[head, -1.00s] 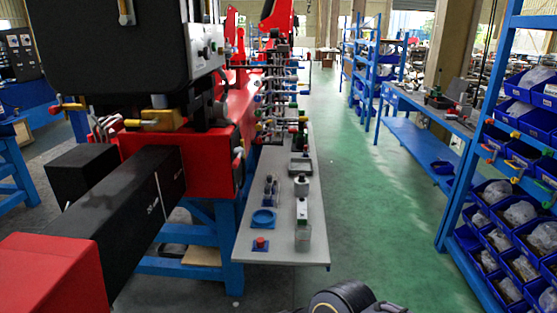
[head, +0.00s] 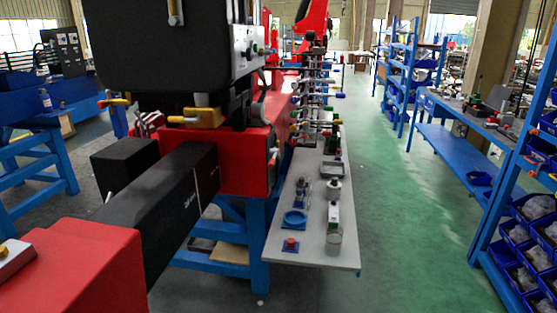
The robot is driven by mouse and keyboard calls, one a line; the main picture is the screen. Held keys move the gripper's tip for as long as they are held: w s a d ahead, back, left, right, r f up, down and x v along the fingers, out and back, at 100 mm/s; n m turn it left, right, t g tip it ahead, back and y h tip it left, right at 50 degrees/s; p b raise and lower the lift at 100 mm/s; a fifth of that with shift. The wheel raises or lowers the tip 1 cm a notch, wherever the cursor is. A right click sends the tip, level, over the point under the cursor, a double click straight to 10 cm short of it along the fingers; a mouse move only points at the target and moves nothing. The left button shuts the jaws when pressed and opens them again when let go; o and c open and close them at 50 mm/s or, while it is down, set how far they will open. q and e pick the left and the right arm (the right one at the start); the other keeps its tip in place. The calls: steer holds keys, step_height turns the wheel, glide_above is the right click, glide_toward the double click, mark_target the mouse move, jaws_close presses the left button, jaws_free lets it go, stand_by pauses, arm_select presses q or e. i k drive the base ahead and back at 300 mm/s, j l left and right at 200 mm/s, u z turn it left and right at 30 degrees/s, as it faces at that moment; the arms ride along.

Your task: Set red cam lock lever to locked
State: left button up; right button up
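Neither of my grippers is in view. I cannot tell for sure which part is the red cam lock lever. A rack of several levers with coloured grips (head: 315,95) stands behind the grey bench (head: 310,255). These are too small to tell locked from unlocked.
The black beam (head: 172,215) and red block (head: 85,270) fill the lower left. Green floor (head: 410,235) is clear up to the blue shelving (head: 500,215).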

mark_target(274, 159)
steer(key=i+l+u, duration=0.15)
steer(key=i+l, duration=0.2)
steer(key=i, duration=0.2)
steer(key=i+l+u, duration=0.1)
steer(key=i+l, duration=0.35)
steer(key=i, duration=0.05)
